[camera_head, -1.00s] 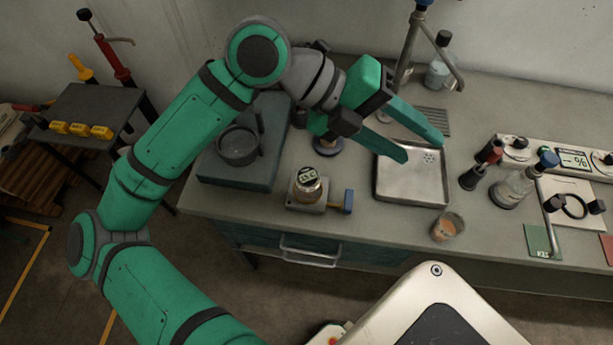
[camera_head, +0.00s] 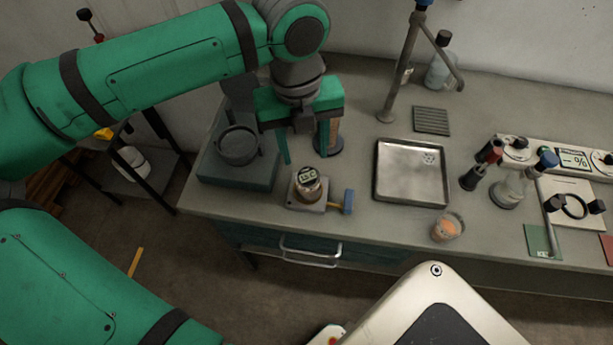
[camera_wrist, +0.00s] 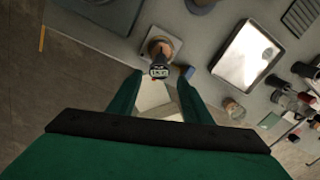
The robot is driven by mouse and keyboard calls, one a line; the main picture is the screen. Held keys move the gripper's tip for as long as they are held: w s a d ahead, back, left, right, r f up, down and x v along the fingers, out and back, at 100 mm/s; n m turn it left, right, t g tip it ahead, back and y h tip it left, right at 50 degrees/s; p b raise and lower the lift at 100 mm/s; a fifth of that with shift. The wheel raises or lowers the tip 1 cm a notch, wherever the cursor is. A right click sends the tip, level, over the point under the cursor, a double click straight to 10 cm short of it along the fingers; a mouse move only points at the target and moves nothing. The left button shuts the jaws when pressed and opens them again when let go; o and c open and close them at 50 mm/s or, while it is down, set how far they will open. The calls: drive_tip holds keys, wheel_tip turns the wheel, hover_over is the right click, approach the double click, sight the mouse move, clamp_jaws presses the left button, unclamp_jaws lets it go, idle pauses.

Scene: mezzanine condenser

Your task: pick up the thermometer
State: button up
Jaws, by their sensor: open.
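The likely thermometer (camera_head: 308,180) has a small dark digital display on a round metallic body. It sits in a small block with a blue knob (camera_head: 348,201) on its right, on the bench's front left part. In the wrist view the thermometer (camera_wrist: 159,71) lies just beyond the fingertips, in line with the gap between them. My gripper (camera_head: 306,157) is open and empty, its fingers pointing down behind and above the thermometer in the head view. The open fingers also show in the wrist view (camera_wrist: 160,82). The fingers do not visibly touch it.
A dark box with a round dish (camera_head: 238,147) stands left of the thermometer. A steel tray (camera_head: 411,178) lies to the right, with a small cup (camera_head: 447,227) in front. A stand (camera_head: 402,75) rises behind. Flasks and a meter panel (camera_head: 575,159) are at right.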

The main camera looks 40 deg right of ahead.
sight(307, 171)
drive_tip(key=shift+s+d+f, duration=0.1)
drive_tip(key=shift+f, duration=1.95)
drive_tip(key=shift+d+f, duration=0.1)
drive_tip(key=shift+f, duration=1.9)
drive_tip(key=c, duration=1)
drive_tip(key=shift+r, duration=0.1)
